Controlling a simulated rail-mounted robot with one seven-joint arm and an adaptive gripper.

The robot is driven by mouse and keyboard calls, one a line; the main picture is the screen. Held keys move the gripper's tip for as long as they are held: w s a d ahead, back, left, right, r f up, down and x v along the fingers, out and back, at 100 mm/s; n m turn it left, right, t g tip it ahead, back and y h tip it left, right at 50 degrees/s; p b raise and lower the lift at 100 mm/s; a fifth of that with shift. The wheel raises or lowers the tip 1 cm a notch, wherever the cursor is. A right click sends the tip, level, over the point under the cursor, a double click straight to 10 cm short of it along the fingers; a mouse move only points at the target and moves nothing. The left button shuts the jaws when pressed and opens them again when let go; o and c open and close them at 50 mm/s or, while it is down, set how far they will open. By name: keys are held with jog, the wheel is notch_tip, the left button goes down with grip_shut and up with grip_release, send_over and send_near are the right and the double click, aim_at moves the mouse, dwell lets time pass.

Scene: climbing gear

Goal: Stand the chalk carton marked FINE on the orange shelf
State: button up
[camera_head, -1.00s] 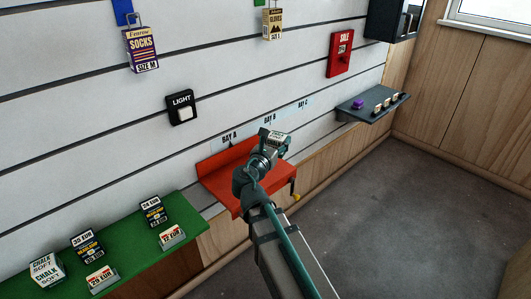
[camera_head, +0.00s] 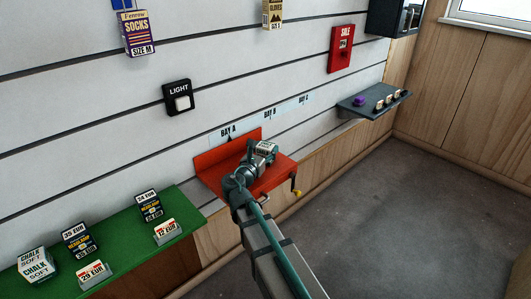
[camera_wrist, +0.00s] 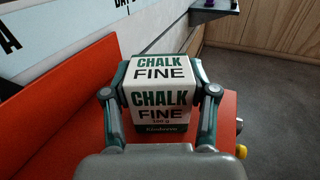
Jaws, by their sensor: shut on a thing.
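The chalk carton marked FINE (camera_wrist: 160,97) is a white and green box, upright between the fingers of my gripper (camera_wrist: 161,92) in the wrist view. My gripper is shut on its two sides. In the head view the carton (camera_head: 264,148) is at the tip of my gripper (camera_head: 262,154), over the orange shelf (camera_head: 213,168). The shelf (camera_wrist: 75,130) also shows around and below the carton in the wrist view. The carton's base is hidden, so I cannot tell whether it touches the shelf.
A green shelf (camera_head: 120,238) at the lower left holds a CHALK SOFT carton (camera_head: 38,264), headlamp boxes and price cards. A grey shelf (camera_head: 372,106) with small items is at the right. A yellow-tipped lever (camera_head: 297,191) sits at the orange shelf's right end.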

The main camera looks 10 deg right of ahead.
jog(key=o, duration=1.2)
jog(key=shift+o, duration=0.2)
jog(key=shift+s+a+r, duration=0.1)
jog(key=shift+s, duration=0.1)
jog(key=p+v, duration=0.3)
jog(key=v, duration=0.8)
jog(key=shift+s+a, duration=0.2)
